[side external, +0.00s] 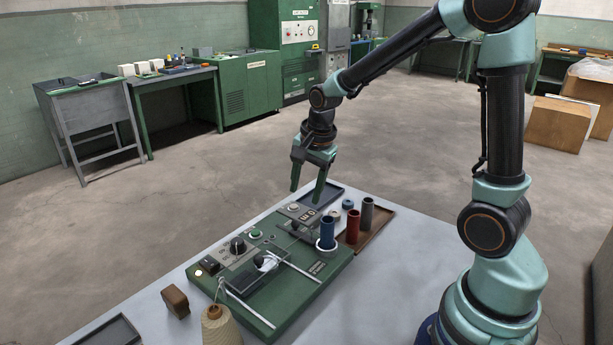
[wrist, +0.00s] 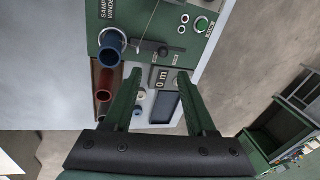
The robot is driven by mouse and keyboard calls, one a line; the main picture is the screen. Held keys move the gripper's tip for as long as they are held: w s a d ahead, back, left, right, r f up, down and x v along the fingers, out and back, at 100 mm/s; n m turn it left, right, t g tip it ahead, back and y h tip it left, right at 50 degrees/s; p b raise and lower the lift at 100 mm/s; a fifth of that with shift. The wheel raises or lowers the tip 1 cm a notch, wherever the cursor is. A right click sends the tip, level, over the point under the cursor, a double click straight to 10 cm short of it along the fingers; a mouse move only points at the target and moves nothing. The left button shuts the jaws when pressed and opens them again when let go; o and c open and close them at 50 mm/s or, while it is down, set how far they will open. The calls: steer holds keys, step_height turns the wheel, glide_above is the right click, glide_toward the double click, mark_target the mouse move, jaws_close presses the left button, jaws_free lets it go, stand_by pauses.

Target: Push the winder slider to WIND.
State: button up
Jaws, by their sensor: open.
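The green winder machine (side external: 303,288) lies on the grey-white table, and its SAMPLE WINDER end also shows in the wrist view (wrist: 133,22). A dark lever with a round knob (wrist: 163,50), which may be the winder slider, sits on this end beside the "0 m" counter (wrist: 162,78). I cannot read a WIND mark. A blue tube (side external: 327,232) stands upright on the winder's pale round base. My gripper (side external: 306,197) is open and empty, pointing down above the machine's far end. In the wrist view its fingertips (wrist: 158,76) appear either side of the counter, apart from the lever.
Red (side external: 352,225) and dark grey (side external: 367,213) tubes stand in a brown tray (side external: 380,234) beside the winder. A dark flat tray (side external: 324,194) lies beyond the counter. A cone of thread (side external: 221,327) and a brown block (side external: 175,301) are near the front. Free table lies right of the machine.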

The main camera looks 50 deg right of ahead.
steer(key=shift+v, duration=1.2)
steer(key=s+a+r+n+t, duration=0.1)
steer(key=s+a+r+n, duration=0.2)
steer(key=s+n, duration=0.2)
steer(key=s+a+r+n+t, duration=0.1)
steer(key=s+a+r+n, duration=0.2)
steer(key=s+n, duration=0.3)
steer(key=r+n, duration=0.1)
steer(key=n, duration=0.4)
steer(key=shift+a+r+t, duration=0.2)
steer(key=shift+a+t, duration=0.15)
steer(key=shift+t, duration=0.05)
